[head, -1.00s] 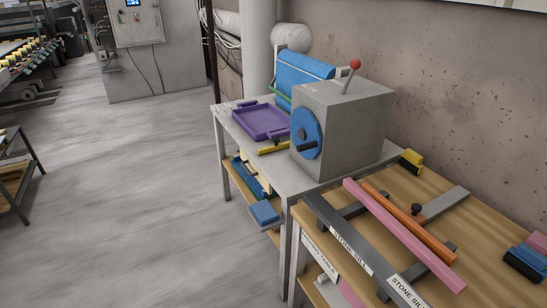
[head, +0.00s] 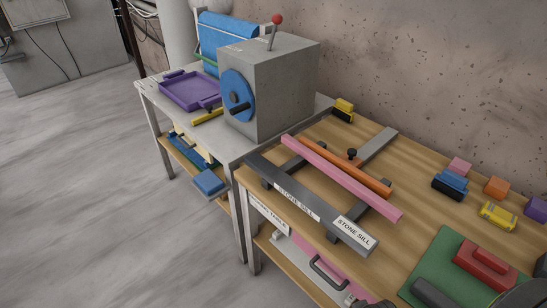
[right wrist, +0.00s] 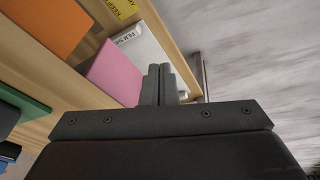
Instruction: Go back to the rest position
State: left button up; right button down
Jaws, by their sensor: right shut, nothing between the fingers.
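My right gripper (right wrist: 159,84) shows in the right wrist view, its two dark fingers together with nothing between them. It is beside a wooden shelf that holds a pink block (right wrist: 115,72), an orange block (right wrist: 45,25) and a white labelled box (right wrist: 138,45). I cannot tell whether it touches any of them. Neither gripper shows in the head view.
A wooden bench (head: 415,182) carries a dark stone sill frame (head: 300,200), pink and orange bars, small blocks and a green mat (head: 440,262). A metal table beyond holds a grey machine (head: 275,90) and a purple tray (head: 190,92). The floor (head: 90,190) at left is clear.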

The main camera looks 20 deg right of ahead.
jog(key=s+f+g+b, duration=0.1)
jog(key=s+f, duration=0.2)
jog(key=f, duration=0.7)
jog(key=s+f, duration=0.3)
jog(key=f, duration=0.7)
jog(key=s+f+g+b, duration=0.1)
jog(key=s+f, duration=0.9)
jog(key=s, duration=0.1)
jog(key=shift+a+y, duration=0.3)
jog(key=shift+a, duration=0.15)
